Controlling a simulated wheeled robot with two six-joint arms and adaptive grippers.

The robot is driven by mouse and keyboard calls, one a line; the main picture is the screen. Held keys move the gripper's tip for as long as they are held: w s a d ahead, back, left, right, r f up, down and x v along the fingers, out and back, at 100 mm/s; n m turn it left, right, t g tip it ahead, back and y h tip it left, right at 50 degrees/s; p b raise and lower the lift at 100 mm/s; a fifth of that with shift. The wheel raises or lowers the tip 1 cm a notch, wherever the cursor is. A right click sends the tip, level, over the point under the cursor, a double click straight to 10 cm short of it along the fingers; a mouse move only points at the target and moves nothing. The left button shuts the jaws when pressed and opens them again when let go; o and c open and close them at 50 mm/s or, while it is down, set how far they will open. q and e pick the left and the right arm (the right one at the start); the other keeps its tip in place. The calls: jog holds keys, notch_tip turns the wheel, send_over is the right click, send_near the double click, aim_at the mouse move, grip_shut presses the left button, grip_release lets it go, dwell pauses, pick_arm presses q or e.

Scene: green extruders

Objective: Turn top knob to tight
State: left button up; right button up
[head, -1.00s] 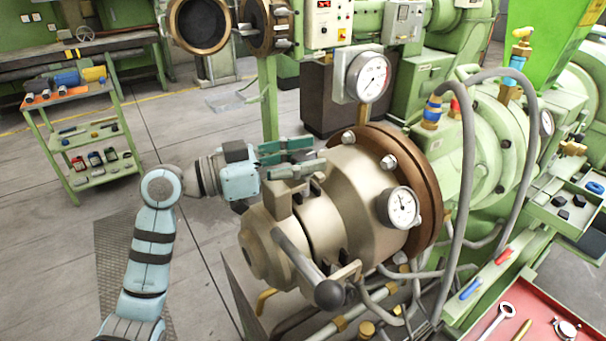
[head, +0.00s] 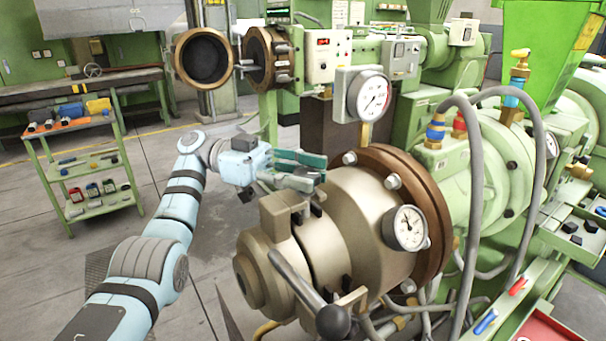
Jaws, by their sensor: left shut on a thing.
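My left gripper (head: 318,171) reaches in from the left above the bronze-coloured extruder head (head: 345,225). Its green and grey fingers are close to the upper side of the head, behind a raised clamp block (head: 285,208). The fingers are shut on the top knob, which they hide almost fully, so its turn position cannot be read. A lever with a dark ball end (head: 333,321) slants down across the front of the head. My right gripper is not in view.
A round gauge (head: 409,227) sits on the head's side, and a larger gauge (head: 369,96) stands behind it. A brown bolted flange (head: 425,205) and grey hoses (head: 478,190) lie to the right. A green cart (head: 90,170) stands at left; floor between is clear.

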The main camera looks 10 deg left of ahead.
pick_arm(q)
jog(key=shift+f+m+g, duration=0.15)
jog(key=shift+m+g, duration=0.15)
jog(key=shift+g, duration=0.2)
jog(key=o, duration=1.2)
jog(key=shift+w, duration=0.1)
jog(key=shift+t, duration=0.3)
